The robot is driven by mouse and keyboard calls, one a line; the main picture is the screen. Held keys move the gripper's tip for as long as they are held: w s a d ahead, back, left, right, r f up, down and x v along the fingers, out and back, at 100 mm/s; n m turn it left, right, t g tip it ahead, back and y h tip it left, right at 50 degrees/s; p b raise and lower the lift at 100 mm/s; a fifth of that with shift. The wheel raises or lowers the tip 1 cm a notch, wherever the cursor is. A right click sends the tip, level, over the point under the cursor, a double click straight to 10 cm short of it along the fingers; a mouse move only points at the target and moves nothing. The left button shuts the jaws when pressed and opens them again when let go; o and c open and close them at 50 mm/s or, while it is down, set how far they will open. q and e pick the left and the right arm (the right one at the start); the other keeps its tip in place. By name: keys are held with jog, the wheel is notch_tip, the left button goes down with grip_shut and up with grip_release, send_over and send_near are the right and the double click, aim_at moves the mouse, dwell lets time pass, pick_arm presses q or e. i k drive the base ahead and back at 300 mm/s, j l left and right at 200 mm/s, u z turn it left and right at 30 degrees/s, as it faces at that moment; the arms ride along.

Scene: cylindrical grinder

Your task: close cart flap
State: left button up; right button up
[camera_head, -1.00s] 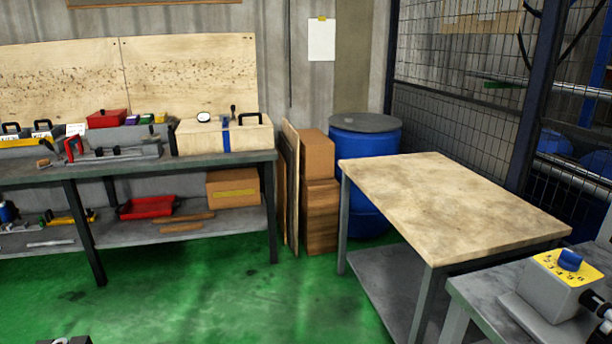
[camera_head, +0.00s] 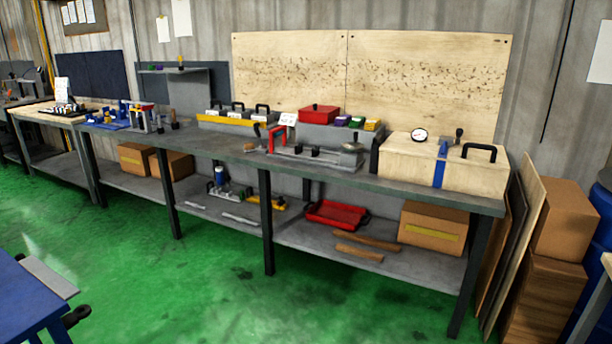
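A blue table or cart top (camera_head: 25,305) shows at the bottom left, cut off by the frame edge. A flat grey plate (camera_head: 50,277) lies along its right edge, and a black knob-like part (camera_head: 76,317) sticks out below that plate. I cannot tell whether this is the cart, or whether the plate is its flap. No other cart or flap can be made out. Neither of my grippers is in view.
A long grey workbench (camera_head: 225,150) with a lower shelf runs along the back wall, holding tools, a red box (camera_head: 319,114) and a wooden case (camera_head: 440,165). Cardboard boxes (camera_head: 565,220) stand at the right. The green floor (camera_head: 200,290) in front is clear.

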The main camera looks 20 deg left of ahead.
aim_at(62, 288)
jog(key=i+u, duration=0.25)
jog(key=u, duration=0.15)
jog(key=i+l+u, duration=0.2)
jog(key=u, duration=0.2)
jog(key=i+l+u, duration=0.2)
jog(key=u, duration=0.2)
jog(key=i+l+u, duration=0.25)
jog(key=u, duration=0.15)
jog(key=i+l+u, duration=0.15)
jog(key=u, duration=0.25)
jog(key=i+l+u, duration=0.1)
jog(key=l+u, duration=0.3)
jog(key=i+l+u, duration=0.1)
jog(key=u, duration=0.25)
jog(key=l+u, duration=0.4)
jog(key=i+l+u, duration=0.1)
jog(key=l+u, duration=1.35)
jog(key=k+l+u, duration=0.15)
jog(key=l, duration=0.15)
jog(key=i, duration=0.05)
